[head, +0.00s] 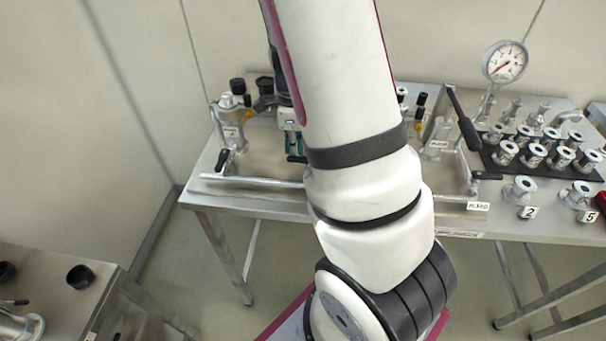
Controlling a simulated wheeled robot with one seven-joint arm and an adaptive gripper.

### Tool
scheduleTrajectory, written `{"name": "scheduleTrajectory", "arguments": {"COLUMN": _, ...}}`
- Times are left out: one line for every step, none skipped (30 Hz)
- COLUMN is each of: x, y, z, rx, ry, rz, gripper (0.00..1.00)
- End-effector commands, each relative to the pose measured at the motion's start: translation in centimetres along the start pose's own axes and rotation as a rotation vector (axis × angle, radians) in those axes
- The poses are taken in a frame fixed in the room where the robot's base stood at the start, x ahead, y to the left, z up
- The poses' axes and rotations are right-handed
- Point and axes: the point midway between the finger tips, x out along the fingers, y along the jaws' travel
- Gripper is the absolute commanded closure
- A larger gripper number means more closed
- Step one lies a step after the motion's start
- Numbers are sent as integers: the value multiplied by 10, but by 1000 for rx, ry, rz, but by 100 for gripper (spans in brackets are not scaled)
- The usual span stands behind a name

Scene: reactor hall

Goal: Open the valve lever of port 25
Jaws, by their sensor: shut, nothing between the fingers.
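My gripper (293,146) is above the left half of the steel table, partly behind my own arm. Its green-marked fingers are shut and point down. A small black lever handle (297,159) shows just below the fingertips; whether they touch it I cannot tell. Another black lever (223,160) hangs on the pipework at the left end. No label reading 25 is legible, so I cannot tell which lever belongs to port 25. My arm hides the table's middle.
A steel pipe (250,181) runs along the table's front. A pressure gauge (505,62) stands at the back right, above several flanged fittings (533,156) on a black mat. Tags 2 (529,212) and 5 (588,216) sit at the front right. Another steel table (104,272) is at lower left.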

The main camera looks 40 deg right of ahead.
Motion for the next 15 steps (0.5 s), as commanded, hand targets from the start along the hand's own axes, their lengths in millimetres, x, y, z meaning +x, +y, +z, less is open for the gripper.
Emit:
{"name": "scheduleTrajectory", "arguments": {"x": 0, "y": 4, "z": 2, "rx": -2, "ry": -1, "rz": 1, "gripper": 100}}
{"name": "scheduleTrajectory", "arguments": {"x": -1, "y": 7, "z": 3, "rx": -2, "ry": 0, "rz": 0, "gripper": 100}}
{"name": "scheduleTrajectory", "arguments": {"x": -1, "y": 10, "z": 4, "rx": -2, "ry": 0, "rz": 0, "gripper": 100}}
{"name": "scheduleTrajectory", "arguments": {"x": -1, "y": 12, "z": 5, "rx": -3, "ry": 0, "rz": 0, "gripper": 100}}
{"name": "scheduleTrajectory", "arguments": {"x": -1, "y": 15, "z": 6, "rx": -3, "ry": 0, "rz": 0, "gripper": 100}}
{"name": "scheduleTrajectory", "arguments": {"x": -2, "y": 18, "z": 6, "rx": -3, "ry": 0, "rz": 1, "gripper": 100}}
{"name": "scheduleTrajectory", "arguments": {"x": -2, "y": 20, "z": 6, "rx": -3, "ry": 0, "rz": 1, "gripper": 100}}
{"name": "scheduleTrajectory", "arguments": {"x": -2, "y": 22, "z": 7, "rx": -2, "ry": -1, "rz": 1, "gripper": 100}}
{"name": "scheduleTrajectory", "arguments": {"x": -2, "y": 26, "z": 7, "rx": -2, "ry": 0, "rz": 2, "gripper": 100}}
{"name": "scheduleTrajectory", "arguments": {"x": -1, "y": 28, "z": 7, "rx": -2, "ry": -1, "rz": 2, "gripper": 100}}
{"name": "scheduleTrajectory", "arguments": {"x": -1, "y": 30, "z": 7, "rx": -2, "ry": -1, "rz": 2, "gripper": 100}}
{"name": "scheduleTrajectory", "arguments": {"x": -1, "y": 33, "z": 7, "rx": -2, "ry": 0, "rz": 2, "gripper": 100}}
{"name": "scheduleTrajectory", "arguments": {"x": -1, "y": 36, "z": 7, "rx": -2, "ry": 0, "rz": 2, "gripper": 100}}
{"name": "scheduleTrajectory", "arguments": {"x": -1, "y": 38, "z": 6, "rx": -2, "ry": 0, "rz": 3, "gripper": 100}}
{"name": "scheduleTrajectory", "arguments": {"x": -1, "y": 41, "z": 6, "rx": -1, "ry": 0, "rz": 3, "gripper": 100}}
